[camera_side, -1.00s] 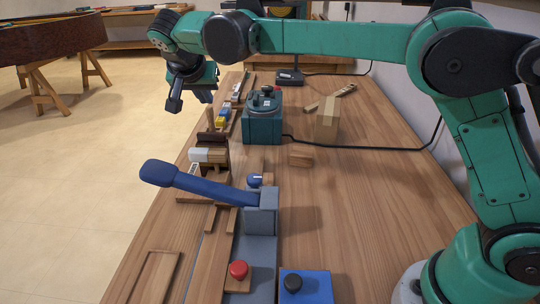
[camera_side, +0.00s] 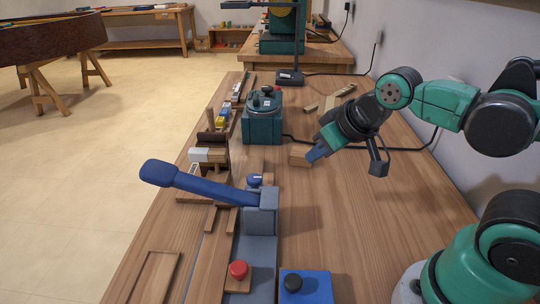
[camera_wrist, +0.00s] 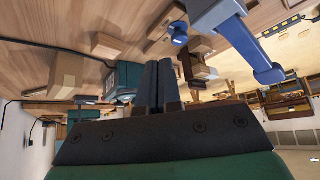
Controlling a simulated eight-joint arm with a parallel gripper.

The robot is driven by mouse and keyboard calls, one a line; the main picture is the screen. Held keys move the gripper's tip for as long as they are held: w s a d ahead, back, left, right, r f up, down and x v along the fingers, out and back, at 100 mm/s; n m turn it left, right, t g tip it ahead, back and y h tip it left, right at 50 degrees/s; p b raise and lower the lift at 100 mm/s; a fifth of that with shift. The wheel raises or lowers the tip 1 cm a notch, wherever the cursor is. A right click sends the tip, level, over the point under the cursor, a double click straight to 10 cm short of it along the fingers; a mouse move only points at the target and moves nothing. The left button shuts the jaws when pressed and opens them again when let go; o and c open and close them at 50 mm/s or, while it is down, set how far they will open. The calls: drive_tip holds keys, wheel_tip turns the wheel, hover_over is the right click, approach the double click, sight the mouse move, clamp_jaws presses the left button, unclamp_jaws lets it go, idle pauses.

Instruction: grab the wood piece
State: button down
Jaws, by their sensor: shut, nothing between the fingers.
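A small wood piece (camera_side: 300,155) lies on the table in the side view, in front of the teal box. My gripper (camera_side: 316,154) is low over the table, and its blue fingertips overlap the piece's right end in that view. In the wrist view, which looks upside down, the fingers (camera_wrist: 158,86) are together with nothing between them. A small block there, likely the wood piece (camera_wrist: 106,45), lies left of the fingers and apart from them. Whether the fingertips touch it cannot be told from the side view.
A teal box (camera_side: 263,122) with a cable stands behind. A blue lever (camera_side: 200,184) rises on the left. A taller wooden block (camera_wrist: 66,76) shows in the wrist view. A blue box with a black button (camera_side: 305,287) sits in front. The table's right middle is clear.

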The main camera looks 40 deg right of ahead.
drive_tip(key=shift+s+f, duration=0.15)
drive_tip(key=shift+f, duration=0.05)
drive_tip(key=shift+c, duration=0.4)
unclamp_jaws()
